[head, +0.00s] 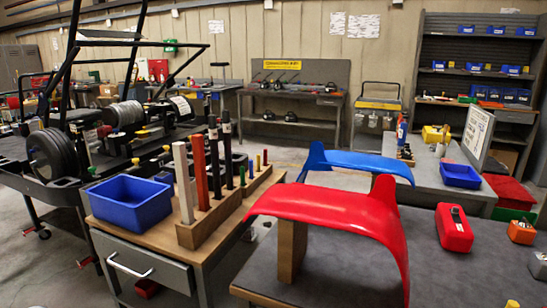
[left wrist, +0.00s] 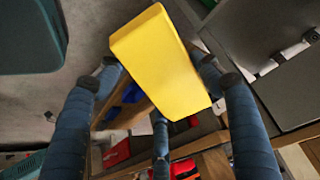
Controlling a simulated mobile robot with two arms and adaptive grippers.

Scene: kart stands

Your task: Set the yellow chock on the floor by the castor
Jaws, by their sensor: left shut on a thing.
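The yellow chock (left wrist: 160,60) is a wedge-like block in the left wrist view. My left gripper (left wrist: 156,72) is shut on it, with dark blue fingers on both sides and another below. The chock is held off the floor and does not show in the head view. A castor (head: 44,233) with a red part shows under the dark kart stand (head: 62,190) at the left of the head view. Another castor (head: 85,262) is nearer, by the workbench. Neither gripper shows in the head view.
A wooden-topped workbench (head: 262,185) with a blue bin (head: 130,201) stands right of the kart stand. A grey table (head: 330,262) holds a red fender (head: 335,208). Bare floor (head: 25,262) shows at the lower left, and floor (left wrist: 90,25) also shows in the left wrist view.

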